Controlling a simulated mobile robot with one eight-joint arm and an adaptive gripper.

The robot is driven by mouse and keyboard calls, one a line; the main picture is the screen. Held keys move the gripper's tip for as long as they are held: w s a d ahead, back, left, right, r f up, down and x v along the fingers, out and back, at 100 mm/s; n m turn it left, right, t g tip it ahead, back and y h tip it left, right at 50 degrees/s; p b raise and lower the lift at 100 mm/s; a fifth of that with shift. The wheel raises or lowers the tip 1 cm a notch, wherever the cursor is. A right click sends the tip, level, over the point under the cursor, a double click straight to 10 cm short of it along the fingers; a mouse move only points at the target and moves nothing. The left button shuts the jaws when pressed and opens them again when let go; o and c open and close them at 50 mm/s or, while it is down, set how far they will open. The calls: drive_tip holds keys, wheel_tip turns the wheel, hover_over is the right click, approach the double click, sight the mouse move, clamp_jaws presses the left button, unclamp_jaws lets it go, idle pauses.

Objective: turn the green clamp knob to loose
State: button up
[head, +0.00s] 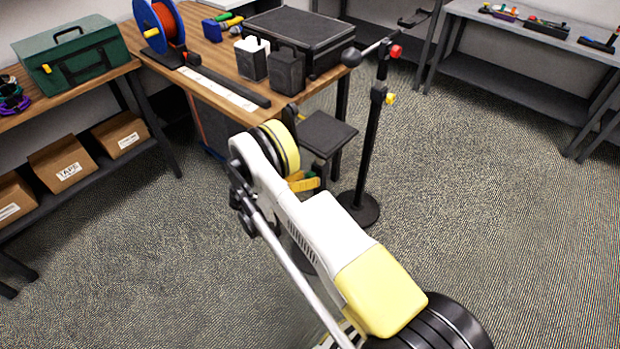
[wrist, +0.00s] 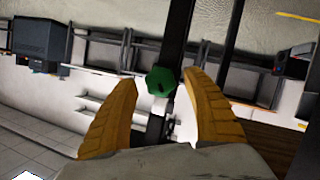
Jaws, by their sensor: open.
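The green clamp knob (wrist: 160,82) shows in the wrist view, on a dark upright post (wrist: 178,35). I cannot make it out in the head view. My gripper (wrist: 162,79) is open, with its two yellow-orange fingers on either side of the knob in the picture. Gaps show between the knob and both fingertips; how far ahead of them it lies is unclear. In the head view a black stand (head: 370,150) carries a red knob (head: 396,51) and a yellow knob (head: 389,98). My gripper (head: 303,182) is low and left of this stand there, partly hidden by my arm.
A wooden table (head: 215,95) holds a black case (head: 298,32), dark and white boxes and an orange cable reel (head: 165,22). A dark stool (head: 325,132) stands by the stand. Grey carpet (head: 490,200) is open to the right.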

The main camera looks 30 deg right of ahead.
drive_tip(key=v, duration=1)
drive_tip(key=shift+a+r, duration=0.2)
drive_tip(key=shift+a, duration=0.1)
